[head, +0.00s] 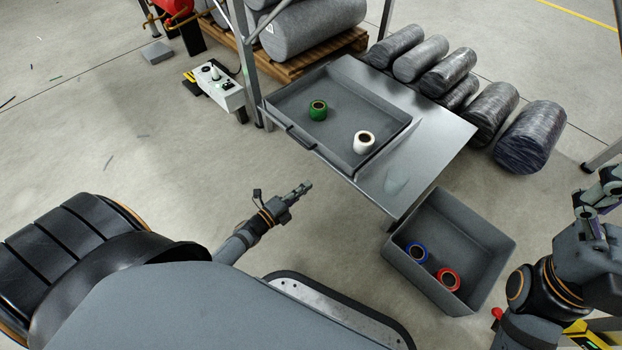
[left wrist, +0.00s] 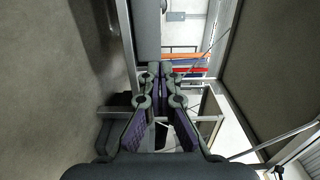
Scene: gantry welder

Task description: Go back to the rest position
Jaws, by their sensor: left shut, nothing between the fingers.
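My left gripper (head: 303,188) is shut and empty in the head view. It hangs over open floor, left of the metal table's front edge and apart from it. In the left wrist view its two fingers (left wrist: 160,70) meet at the tips with nothing between them. My right arm comes in at the right edge of the head view. Its gripper (head: 600,198) is partly cut off by the frame edge, so I cannot tell whether it is open or shut.
A metal table (head: 437,123) carries a grey tray (head: 284,104) with a green roll (head: 318,110) and a white roll (head: 364,142). A grey bin (head: 494,246) below holds a blue roll (head: 417,252) and a red roll (head: 448,279). Wrapped cylinders (head: 532,137) lie behind.

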